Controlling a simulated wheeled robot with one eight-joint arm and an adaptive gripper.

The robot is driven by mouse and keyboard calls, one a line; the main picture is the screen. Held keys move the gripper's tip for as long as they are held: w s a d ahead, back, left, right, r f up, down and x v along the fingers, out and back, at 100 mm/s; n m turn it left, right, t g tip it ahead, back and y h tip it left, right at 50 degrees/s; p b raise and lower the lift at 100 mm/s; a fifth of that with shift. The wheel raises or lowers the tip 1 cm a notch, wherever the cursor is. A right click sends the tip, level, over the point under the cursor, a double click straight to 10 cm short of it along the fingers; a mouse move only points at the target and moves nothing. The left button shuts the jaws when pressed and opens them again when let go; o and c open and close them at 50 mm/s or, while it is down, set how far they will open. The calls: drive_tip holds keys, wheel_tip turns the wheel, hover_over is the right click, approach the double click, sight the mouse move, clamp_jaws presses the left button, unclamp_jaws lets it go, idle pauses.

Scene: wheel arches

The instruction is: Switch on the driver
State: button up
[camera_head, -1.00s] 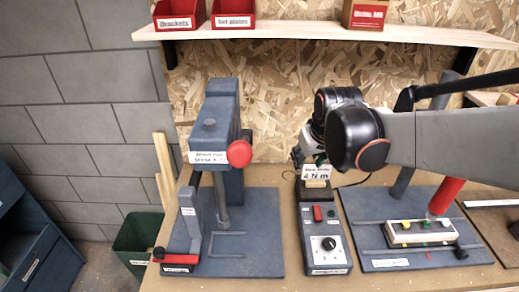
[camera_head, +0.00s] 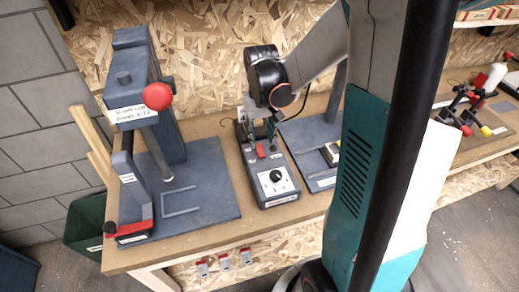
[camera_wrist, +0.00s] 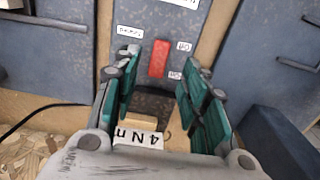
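The driver's control box (camera_head: 268,203) is dark blue-grey, with a black knob (camera_head: 276,176) on a white dial near its front. A red rocker switch (camera_head: 261,150) sits behind the knob. In the wrist view the red switch (camera_wrist: 158,58) lies between small white labels, ahead of the fingertips. My gripper (camera_head: 258,134) points down over the back of the box. Its green-padded fingers stand apart and empty in the wrist view (camera_wrist: 160,75). I cannot tell whether a finger touches the switch. A "4 Nm" card (camera_wrist: 138,138) on a wooden block shows below the fingers.
A blue-grey press (camera_head: 135,85) with a red ball handle (camera_head: 158,96) stands left of the box. A second blue-grey base plate (camera_head: 315,135) lies close on the right, partly hidden by my body. The bench's front strip is clear.

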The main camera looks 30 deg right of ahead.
sight(261, 151)
wheel_tip(261, 151, down, 6)
drive_tip(key=shift+b, duration=0.7)
